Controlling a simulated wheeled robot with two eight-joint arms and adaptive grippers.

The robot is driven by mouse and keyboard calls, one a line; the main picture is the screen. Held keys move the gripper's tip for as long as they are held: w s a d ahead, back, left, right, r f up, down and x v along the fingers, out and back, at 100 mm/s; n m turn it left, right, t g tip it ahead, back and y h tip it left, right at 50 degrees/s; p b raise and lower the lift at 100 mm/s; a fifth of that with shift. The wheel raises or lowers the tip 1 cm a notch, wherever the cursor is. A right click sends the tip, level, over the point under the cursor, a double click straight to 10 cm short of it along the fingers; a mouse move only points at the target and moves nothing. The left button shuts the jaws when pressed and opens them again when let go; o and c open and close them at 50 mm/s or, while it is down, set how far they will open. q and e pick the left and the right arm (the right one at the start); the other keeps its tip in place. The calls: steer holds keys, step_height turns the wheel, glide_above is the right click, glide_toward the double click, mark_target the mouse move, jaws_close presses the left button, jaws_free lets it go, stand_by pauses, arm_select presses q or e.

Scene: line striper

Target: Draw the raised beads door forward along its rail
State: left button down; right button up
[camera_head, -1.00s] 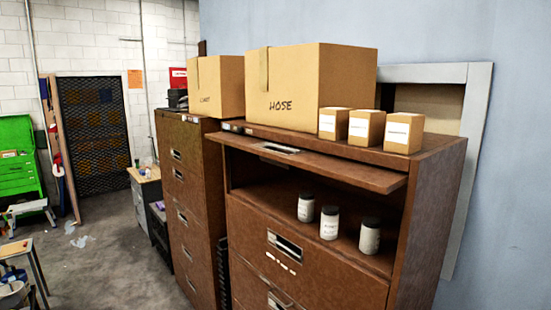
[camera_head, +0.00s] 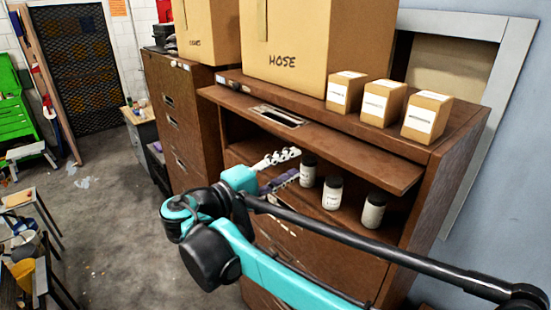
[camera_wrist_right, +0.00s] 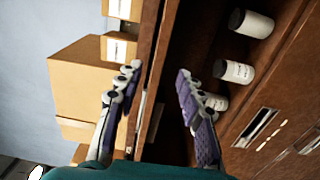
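The raised door (camera_head: 350,150) is a brown panel jutting a short way out of the top of the brown cabinet, with a recessed metal handle (camera_head: 280,117) on it. The open compartment below holds three dark-lidded, white-labelled jars (camera_head: 332,193). My right gripper (camera_head: 279,169) is open and empty, its fingers pointing at the cabinet near the door's front edge. In the right wrist view the door (camera_wrist_right: 157,50) runs between the two spread fingers (camera_wrist_right: 158,85); I cannot tell whether they touch it. My left gripper is not in view.
A large HOSE box (camera_head: 310,45) and three small labelled boxes (camera_head: 382,102) stand on the cabinet top. Another brown cabinet (camera_head: 180,105) with a box on it stands to the left. The floor (camera_head: 110,210) before the cabinets is largely clear.

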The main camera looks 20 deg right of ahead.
mark_target(318, 152)
steer(key=shift+x, duration=4.95)
steer(key=shift+s, duration=0.15)
steer(key=shift+f, duration=0.1)
jaws_close()
